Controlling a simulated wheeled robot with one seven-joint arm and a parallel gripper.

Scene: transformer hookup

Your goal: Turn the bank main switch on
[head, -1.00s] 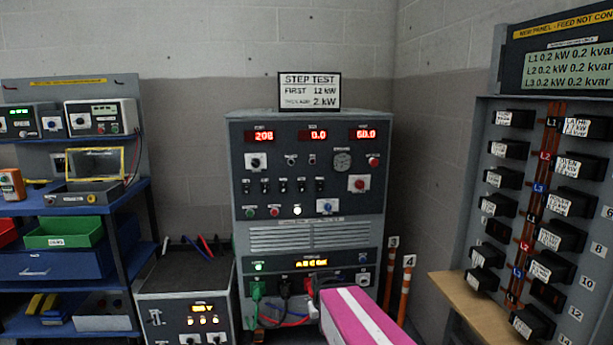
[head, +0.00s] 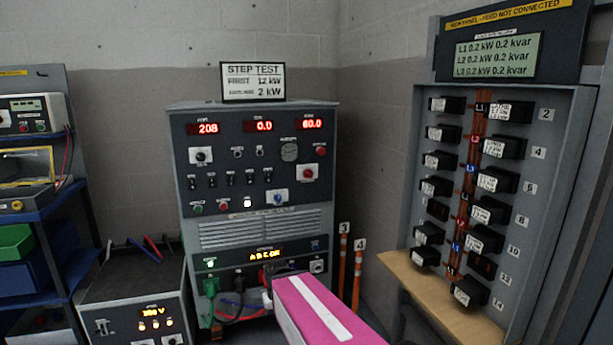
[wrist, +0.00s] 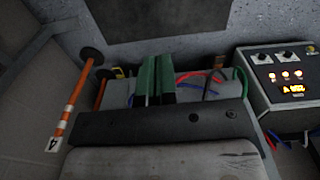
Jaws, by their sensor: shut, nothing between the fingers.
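The load bank cabinet (head: 262,235) stands against the wall under a STEP TEST sign. Its displays show 208, 0.0 and 60.0. Its face has a black rotary knob (head: 200,156), a red knob on a pale plate (head: 308,174), a blue knob on a pale plate (head: 278,198) and a row of small black toggles (head: 231,180). Labels are too small to read, so I cannot tell which is the main switch. My gripper (wrist: 155,68) shows in the wrist view, its green fingers shut together and empty, with cables beyond.
Green, black and red plugs sit low on the cabinet (head: 212,286). A grey power unit (head: 138,312) stands at its left. Orange posts (head: 343,260) and a breaker panel (head: 560,150) with a wooden ledge (head: 440,290) are at right. Blue shelving (head: 85,220) is far left.

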